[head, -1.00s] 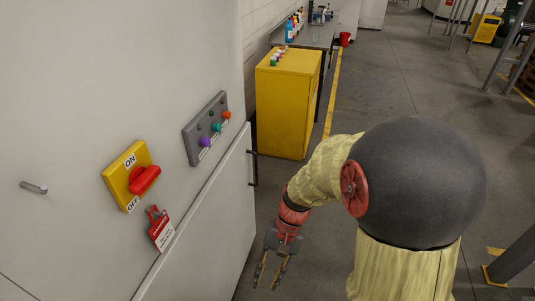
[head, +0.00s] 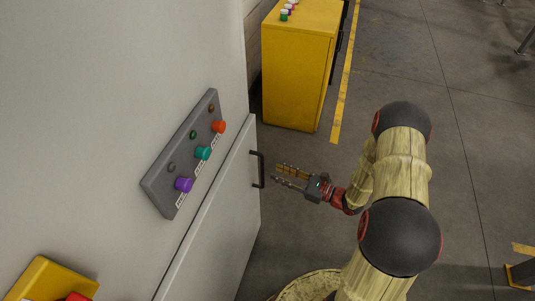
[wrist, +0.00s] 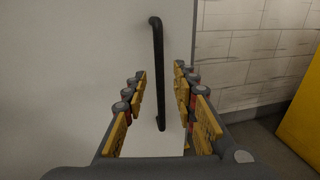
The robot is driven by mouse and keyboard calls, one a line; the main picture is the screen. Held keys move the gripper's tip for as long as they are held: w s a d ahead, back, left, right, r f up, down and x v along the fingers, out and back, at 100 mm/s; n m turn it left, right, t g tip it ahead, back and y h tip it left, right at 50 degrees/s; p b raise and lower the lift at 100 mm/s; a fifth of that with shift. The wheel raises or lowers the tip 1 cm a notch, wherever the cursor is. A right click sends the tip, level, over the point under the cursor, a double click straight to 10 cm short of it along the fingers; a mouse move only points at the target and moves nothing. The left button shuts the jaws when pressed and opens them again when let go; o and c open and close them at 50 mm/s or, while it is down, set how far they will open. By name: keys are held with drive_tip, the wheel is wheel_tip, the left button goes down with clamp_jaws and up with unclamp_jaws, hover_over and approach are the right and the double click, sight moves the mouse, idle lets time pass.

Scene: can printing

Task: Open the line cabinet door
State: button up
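The line cabinet door (head: 222,225) is a pale grey panel that looks shut, below the button panel. Its black vertical bar handle (head: 258,169) is near the door's right edge. My gripper (head: 275,172) is open and empty, just right of the handle and pointing at it. In the wrist view the handle (wrist: 158,75) stands upright ahead, in line with the gap between my fingers (wrist: 160,95). I cannot tell whether its lower end is between the fingertips; I see no contact.
A button panel (head: 163,184) with purple, teal and orange buttons is above the door. A yellow-and-red switch (head: 45,280) is at lower left. A yellow cabinet (head: 292,80) with small bottles stands beyond. Open floor (head: 465,160) lies to the right.

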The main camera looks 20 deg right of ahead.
sight(262, 164)
drive_tip(key=x, duration=0.2)
drive_tip(key=b+x, duration=0.1)
drive_tip(key=x, duration=0.2)
drive_tip(key=r+b+x, duration=0.1)
drive_tip(key=x, duration=0.1)
drive_tip(key=shift+w+a, duration=0.3)
drive_tip(key=shift+c, duration=1.1)
clamp_jaws()
